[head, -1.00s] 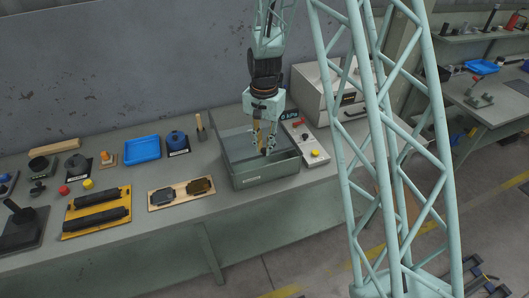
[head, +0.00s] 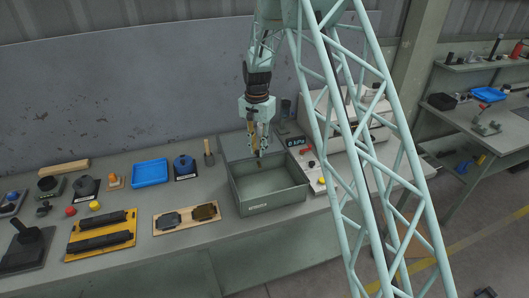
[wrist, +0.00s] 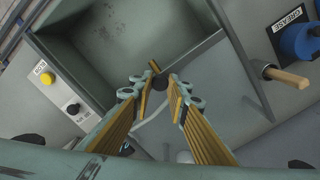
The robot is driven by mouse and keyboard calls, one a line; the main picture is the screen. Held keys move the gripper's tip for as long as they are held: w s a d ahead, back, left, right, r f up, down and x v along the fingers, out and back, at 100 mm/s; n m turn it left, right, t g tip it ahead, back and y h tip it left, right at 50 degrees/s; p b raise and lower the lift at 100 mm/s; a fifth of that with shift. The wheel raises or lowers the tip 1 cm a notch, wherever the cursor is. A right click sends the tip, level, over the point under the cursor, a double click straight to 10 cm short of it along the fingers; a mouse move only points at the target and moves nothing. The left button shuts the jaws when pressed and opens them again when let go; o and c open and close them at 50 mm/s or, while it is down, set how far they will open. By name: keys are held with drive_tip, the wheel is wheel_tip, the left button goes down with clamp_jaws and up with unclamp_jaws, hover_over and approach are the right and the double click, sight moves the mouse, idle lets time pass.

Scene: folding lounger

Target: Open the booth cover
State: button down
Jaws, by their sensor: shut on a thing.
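The booth (head: 270,203) is a grey-green box on the bench, and most of its inside shows uncovered from above. Its cover (head: 236,147) is a flat grey pane at the back of the box, behind the opening. My gripper (head: 258,156) points down at the cover's front edge. In the wrist view, the fingertips of my gripper (wrist: 160,88) close around a small dark knob (wrist: 158,70) on the cover (wrist: 217,85). The empty booth interior (wrist: 115,40) shows beyond it. The fingers hide part of the knob.
A control panel (head: 307,163) with buttons stands right of the booth. A blue pot (head: 184,167), a blue tray (head: 150,173) and a wooden plate with dark parts (head: 187,217) lie to the left. A white cabinet stands behind my mast.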

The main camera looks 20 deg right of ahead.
drive_tip(key=shift+w, duration=0.15)
drive_tip(key=c, duration=2.5)
unclamp_jaws()
drive_tip(key=shift+r, duration=0.15)
wheel_tip(320, 180, up, 12)
